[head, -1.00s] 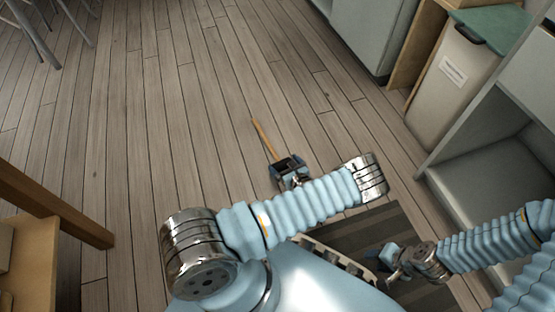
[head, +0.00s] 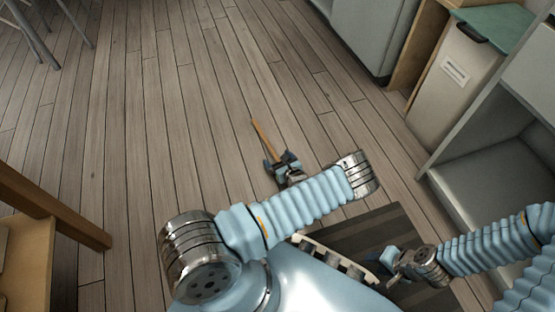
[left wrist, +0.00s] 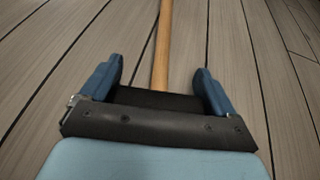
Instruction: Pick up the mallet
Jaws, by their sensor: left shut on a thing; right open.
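The mallet (head: 265,136) has a light wooden handle and a dark head. Its handle points away from me over the floor in the head view. In the left wrist view the handle (left wrist: 163,45) runs up from between the fingers, and the black head (left wrist: 155,98) sits between them. My left gripper (head: 281,161) is shut on the mallet's head, low at the floor. Its blue fingers (left wrist: 158,72) flank the head in the left wrist view. My right gripper (head: 389,262) is open and empty at the lower right, well away from the mallet.
Bare plank floor (head: 180,110) surrounds the mallet. A dark striped mat (head: 365,232) lies near my base. A wooden piece of furniture (head: 40,215) stands at left, chair legs (head: 35,40) at top left. A bin (head: 450,85) and an open grey cabinet (head: 490,170) line the right.

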